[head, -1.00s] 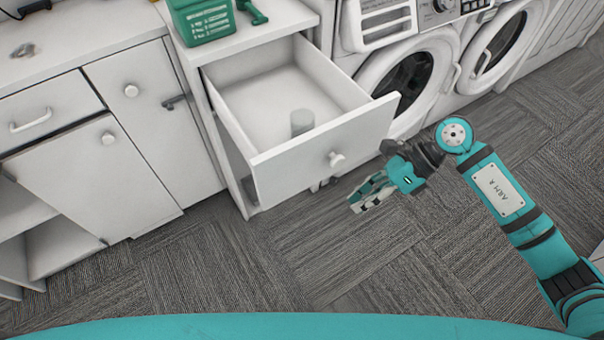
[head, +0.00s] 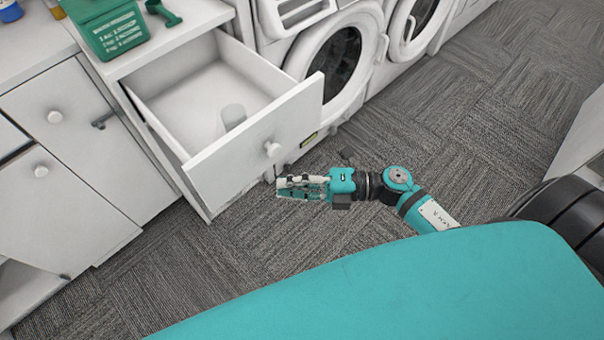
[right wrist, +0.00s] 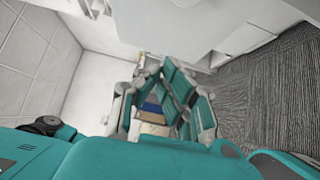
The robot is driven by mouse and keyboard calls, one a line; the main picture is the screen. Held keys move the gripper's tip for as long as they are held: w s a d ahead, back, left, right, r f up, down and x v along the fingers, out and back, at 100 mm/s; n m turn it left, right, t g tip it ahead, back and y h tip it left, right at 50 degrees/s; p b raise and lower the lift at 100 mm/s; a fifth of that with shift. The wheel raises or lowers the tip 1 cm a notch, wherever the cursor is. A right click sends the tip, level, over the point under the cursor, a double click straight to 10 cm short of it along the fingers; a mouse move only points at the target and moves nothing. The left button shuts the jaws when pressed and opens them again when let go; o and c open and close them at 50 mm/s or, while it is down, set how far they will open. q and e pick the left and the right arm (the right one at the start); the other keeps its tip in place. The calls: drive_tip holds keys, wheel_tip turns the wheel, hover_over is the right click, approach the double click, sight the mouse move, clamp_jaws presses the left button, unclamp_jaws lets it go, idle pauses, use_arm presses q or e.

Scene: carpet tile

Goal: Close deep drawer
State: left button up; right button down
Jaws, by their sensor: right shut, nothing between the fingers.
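The deep white drawer (head: 215,148) is pulled well out of its cabinet in the head view. Its front has a round white knob (head: 273,149), and a grey cylinder (head: 233,117) stands inside it. My right gripper (head: 283,187) is shut and empty, just below and in front of the drawer front's right part in the picture. Whether it touches the front I cannot tell. In the right wrist view, the gripper fingers (right wrist: 165,110) are close together, with pale surfaces beyond. My left gripper is not in view.
A green container (head: 108,28) stands on the counter above the drawer. Front-loading washers (head: 335,60) stand to the right, close to the open drawer. White cabinets (head: 80,120) are on the left. The grey carpet (head: 440,140) is clear to the right.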

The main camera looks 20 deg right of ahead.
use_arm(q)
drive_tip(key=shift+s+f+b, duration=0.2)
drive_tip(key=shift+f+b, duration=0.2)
use_arm(e)
drive_tip(key=w+a, duration=0.5)
drive_tip(key=shift+w+a, duration=0.25)
drive_tip(key=shift+w, duration=0.1)
